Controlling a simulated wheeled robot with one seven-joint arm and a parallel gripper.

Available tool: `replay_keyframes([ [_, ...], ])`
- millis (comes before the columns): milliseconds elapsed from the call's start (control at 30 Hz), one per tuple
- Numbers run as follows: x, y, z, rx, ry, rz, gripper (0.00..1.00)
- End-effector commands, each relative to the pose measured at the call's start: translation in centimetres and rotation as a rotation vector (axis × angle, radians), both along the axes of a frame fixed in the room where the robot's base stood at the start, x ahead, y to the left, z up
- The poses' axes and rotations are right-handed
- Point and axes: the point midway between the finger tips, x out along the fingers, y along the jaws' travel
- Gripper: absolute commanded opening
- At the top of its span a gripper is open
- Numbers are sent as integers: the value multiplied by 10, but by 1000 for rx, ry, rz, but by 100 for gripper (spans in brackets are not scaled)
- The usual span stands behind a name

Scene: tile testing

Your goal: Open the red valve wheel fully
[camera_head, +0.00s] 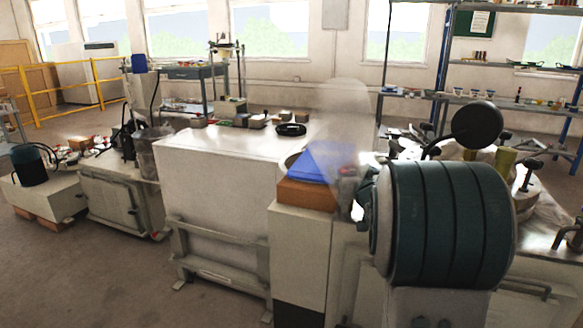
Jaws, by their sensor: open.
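I cannot make out a red valve wheel clearly. A small reddish part (348,171) shows just left of the big teal motor (450,222), partly behind a pale see-through blur. It is too small and blurred to tell whether it is a wheel. Small red items (78,143) also sit on the far left bench, too small to identify. My gripper is not to be seen in this view.
A blue wedge (322,160) rests on a brown block (305,194) on a pale cabinet (298,250) left of the motor. A large white cabinet (215,185) stands left of it. Bare floor (95,275) lies at lower left. A yellow railing (60,95) stands behind.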

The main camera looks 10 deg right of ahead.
Motion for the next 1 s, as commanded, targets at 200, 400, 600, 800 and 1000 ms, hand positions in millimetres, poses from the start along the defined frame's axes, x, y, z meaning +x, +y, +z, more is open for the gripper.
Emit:
replay_keyframes([
  [200, 0, 1, 1, 0, 2, -87, 88],
  [400, 0, 1, 2, 0, 2, -162, 88],
  [600, 1, 1, 3, 0, 3, -237, 88],
  [800, 1, 0, 4, -2, 3, -316, 88],
  [1000, 0, 0, 4, -3, 4, -406, 88],
])
